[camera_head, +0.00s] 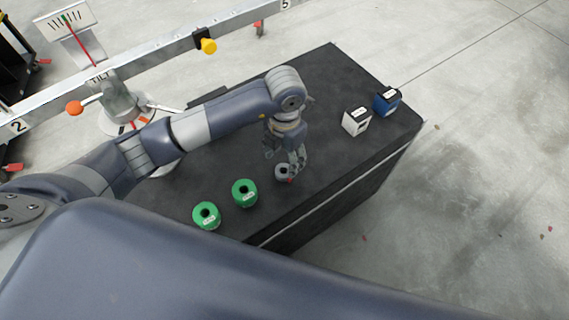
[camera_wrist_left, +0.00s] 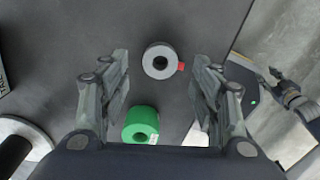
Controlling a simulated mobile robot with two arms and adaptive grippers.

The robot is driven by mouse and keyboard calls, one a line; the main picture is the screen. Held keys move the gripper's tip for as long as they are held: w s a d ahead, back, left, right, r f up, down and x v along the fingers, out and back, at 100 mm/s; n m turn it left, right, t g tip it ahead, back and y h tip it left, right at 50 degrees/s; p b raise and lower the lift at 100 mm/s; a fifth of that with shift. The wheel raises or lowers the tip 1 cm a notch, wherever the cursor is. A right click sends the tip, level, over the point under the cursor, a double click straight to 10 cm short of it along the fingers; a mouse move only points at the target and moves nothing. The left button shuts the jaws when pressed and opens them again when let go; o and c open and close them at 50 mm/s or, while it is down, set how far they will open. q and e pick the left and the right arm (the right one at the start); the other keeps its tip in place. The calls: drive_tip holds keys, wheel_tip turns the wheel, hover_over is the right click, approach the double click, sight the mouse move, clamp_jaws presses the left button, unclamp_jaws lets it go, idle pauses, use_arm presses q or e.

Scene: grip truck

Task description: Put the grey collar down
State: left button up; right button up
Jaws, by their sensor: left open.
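The grey collar (camera_head: 283,173) is a short ring with a dark hole and a small red mark on its side. It rests on the dark table top (camera_head: 335,75). My left gripper (camera_head: 293,165) is open just above it. In the left wrist view the collar (camera_wrist_left: 161,61) lies between and beyond the two spread fingers of my left gripper (camera_wrist_left: 160,88), with a gap on both sides.
Two green collars (camera_head: 245,193) (camera_head: 206,216) stand left of the grey one. A white block (camera_head: 356,121) and a blue block (camera_head: 387,100) stand near the right end. A beam (camera_head: 150,60) with a tilt gauge runs behind. The table's front edge is close.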

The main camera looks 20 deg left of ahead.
use_arm(q)
wheel_tip(320, 180, up, 7)
drive_tip(key=shift+f, duration=0.1)
idle(0.6)
